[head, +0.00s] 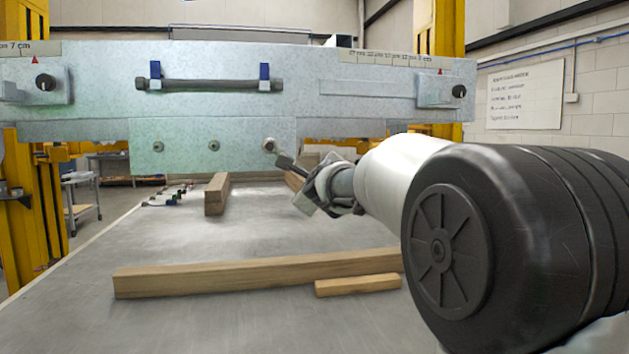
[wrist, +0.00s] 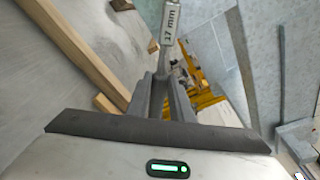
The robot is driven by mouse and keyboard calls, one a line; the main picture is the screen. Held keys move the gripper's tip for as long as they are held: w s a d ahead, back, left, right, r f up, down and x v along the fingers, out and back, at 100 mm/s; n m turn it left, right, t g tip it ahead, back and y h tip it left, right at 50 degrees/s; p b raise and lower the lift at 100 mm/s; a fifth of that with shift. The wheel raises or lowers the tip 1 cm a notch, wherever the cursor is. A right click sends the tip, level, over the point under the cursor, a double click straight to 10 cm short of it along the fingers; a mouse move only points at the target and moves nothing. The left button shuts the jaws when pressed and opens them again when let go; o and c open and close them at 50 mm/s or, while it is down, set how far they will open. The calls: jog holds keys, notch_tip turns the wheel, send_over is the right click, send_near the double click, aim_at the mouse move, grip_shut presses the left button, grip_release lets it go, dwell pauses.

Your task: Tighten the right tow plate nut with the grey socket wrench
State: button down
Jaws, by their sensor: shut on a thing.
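The tow plate (head: 185,130) is a pale metal plate under the galvanised beam, with a left nut (head: 158,147) and a middle nut (head: 213,147) showing. The right tow plate nut (head: 269,145) is at the plate's lower right. My gripper (head: 322,190) is shut on the grey socket wrench (head: 285,162), whose dark end points up and left at the right nut. I cannot tell whether the socket sits on the nut or is just short of it. In the wrist view the wrench (wrist: 169,25) stands between the fingers and carries a "17 mm" label.
A dark bar (head: 210,85) hangs in two blue holders on the beam (head: 340,60). Wooden blocks (head: 250,273) lie on the grey table (head: 240,240), and several small tools (head: 165,198) lie at its left. Yellow posts (head: 35,160) stand behind.

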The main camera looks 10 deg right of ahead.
jog(key=shift+a+f+m, duration=0.65)
jog(key=shift+a+m, duration=0.05)
jog(key=shift+m, duration=0.1)
jog(key=shift+d+r+n, duration=0.3)
jog(key=shift+r+n, duration=0.05)
jog(key=shift+n, duration=0.05)
jog(key=c, duration=2.4)
grip_release()
grip_shut()
jog(key=shift+s, duration=0.15)
jog(key=shift+s, duration=0.25)
